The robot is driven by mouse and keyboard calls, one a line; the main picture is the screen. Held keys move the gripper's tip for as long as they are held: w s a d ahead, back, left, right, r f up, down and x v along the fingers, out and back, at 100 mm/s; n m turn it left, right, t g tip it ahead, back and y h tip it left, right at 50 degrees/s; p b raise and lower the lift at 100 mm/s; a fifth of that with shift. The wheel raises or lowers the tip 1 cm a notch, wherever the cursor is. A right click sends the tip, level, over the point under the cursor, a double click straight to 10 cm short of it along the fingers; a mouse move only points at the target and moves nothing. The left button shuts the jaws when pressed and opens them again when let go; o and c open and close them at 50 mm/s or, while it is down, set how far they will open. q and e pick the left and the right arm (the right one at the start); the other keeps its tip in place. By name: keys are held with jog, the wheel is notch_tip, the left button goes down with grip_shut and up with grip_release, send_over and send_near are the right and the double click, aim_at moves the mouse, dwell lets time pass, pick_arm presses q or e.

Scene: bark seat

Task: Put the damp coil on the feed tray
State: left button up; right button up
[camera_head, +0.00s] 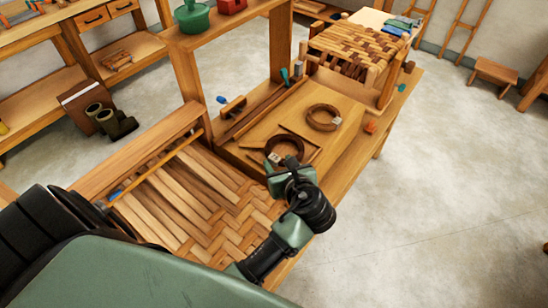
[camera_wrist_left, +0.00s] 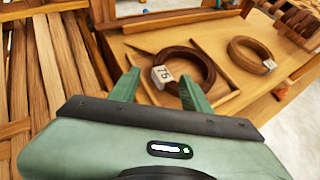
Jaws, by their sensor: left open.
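A dark brown coil (camera_head: 284,148), the darker of two and likely the damp one, lies at a shallow square wooden tray (camera_head: 313,155) with thin raised rims. It also shows in the left wrist view (camera_wrist_left: 205,65), with a pale numbered tag on its near left side. A lighter brown coil (camera_head: 323,117) with a pale tag lies on the wooden board beyond the tray; it shows in the left wrist view (camera_wrist_left: 252,52). My left gripper (camera_head: 283,164) is open, its fingers (camera_wrist_left: 160,88) near the dark coil's tag, and partly hides the coil. I cannot tell whether they touch.
A woven bench seat (camera_head: 215,195) lies left of the tray. A wooden post (camera_head: 187,88) and rail stand behind it. A woven stool seat (camera_head: 355,45) stands at the bench's far end. Open floor lies right.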

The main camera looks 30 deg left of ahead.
pick_arm(q)
jog(key=shift+v, duration=1.5)
